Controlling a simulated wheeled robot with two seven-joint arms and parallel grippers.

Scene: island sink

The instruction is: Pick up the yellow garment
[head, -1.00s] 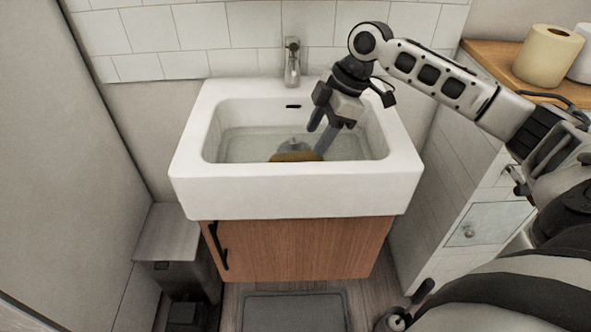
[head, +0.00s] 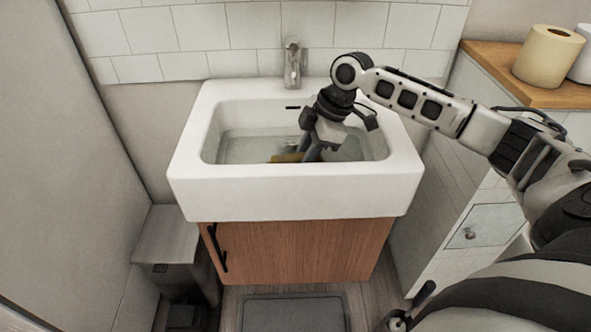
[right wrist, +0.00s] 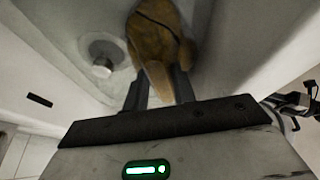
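The yellow garment (head: 287,157) lies low in the white sink basin, mostly hidden by the basin's front wall in the head view. The right wrist view shows it as a mustard-yellow bundle (right wrist: 152,35) with a narrow end pointing toward my gripper. My right gripper (head: 313,156) points down inside the basin, at the garment's right side in the head view. In the right wrist view its two dark fingers (right wrist: 159,88) stand apart, with the garment's narrow end between them. Whether they touch it I cannot tell. My left gripper is not in view.
The sink (head: 296,190) has a raised rim around the gripper and a faucet (head: 292,65) behind. The drain fitting (right wrist: 102,58) sits beside the garment. A wooden-topped cabinet (head: 490,70) with paper rolls (head: 547,55) stands right, a grey bin (head: 170,245) left.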

